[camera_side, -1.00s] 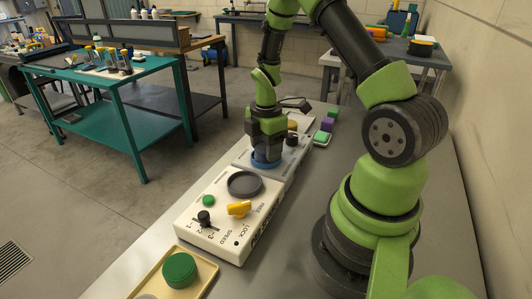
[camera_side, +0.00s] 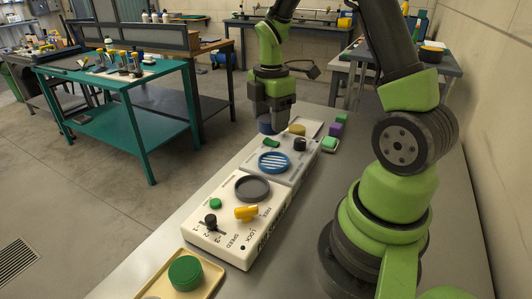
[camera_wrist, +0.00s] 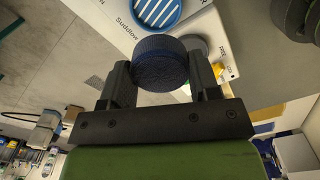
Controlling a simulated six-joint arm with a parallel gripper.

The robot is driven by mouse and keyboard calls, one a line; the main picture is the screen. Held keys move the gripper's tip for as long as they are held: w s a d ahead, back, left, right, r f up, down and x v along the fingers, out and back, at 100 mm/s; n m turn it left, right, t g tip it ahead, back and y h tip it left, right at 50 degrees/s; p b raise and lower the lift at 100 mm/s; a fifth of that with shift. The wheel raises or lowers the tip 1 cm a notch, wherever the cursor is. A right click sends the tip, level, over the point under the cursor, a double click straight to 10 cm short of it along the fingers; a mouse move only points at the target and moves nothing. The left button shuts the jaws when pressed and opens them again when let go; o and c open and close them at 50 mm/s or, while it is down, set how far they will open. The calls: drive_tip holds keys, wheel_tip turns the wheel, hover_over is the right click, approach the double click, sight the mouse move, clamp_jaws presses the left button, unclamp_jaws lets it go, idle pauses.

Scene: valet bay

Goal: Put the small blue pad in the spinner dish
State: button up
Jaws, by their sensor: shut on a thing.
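My gripper (camera_side: 266,115) is shut on the small blue pad (camera_side: 265,127), a dark blue disc, and holds it above the far end of the machine. In the wrist view the pad (camera_wrist: 159,62) sits between both fingers of my gripper (camera_wrist: 162,80). A blue and white striped round seat (camera_side: 274,163) lies uncovered on the light grey unit; it also shows in the wrist view (camera_wrist: 157,10). The dark grey round dish (camera_side: 253,188) on the white control box, which looks like the spinner dish, is empty.
The white control box (camera_side: 225,236) carries a yellow lever (camera_side: 246,213), a black slider knob (camera_side: 210,220) and a green button (camera_side: 215,203). A green pad (camera_side: 185,271) sits in a tan tray at front left. A black knob (camera_side: 300,144) and an ochre disc (camera_side: 297,130) stand near my gripper.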

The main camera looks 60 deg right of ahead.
drive_tip(key=a+n, duration=0.5)
drive_tip(key=a, duration=0.3)
hover_over(252, 189)
wheel_tip(252, 189, down, 5)
drive_tip(key=shift+r, duration=0.1)
drive_tip(key=shift+f, duration=2.35)
drive_tip(key=o, duration=0.9)
drive_tip(key=shift+f, duration=0.15)
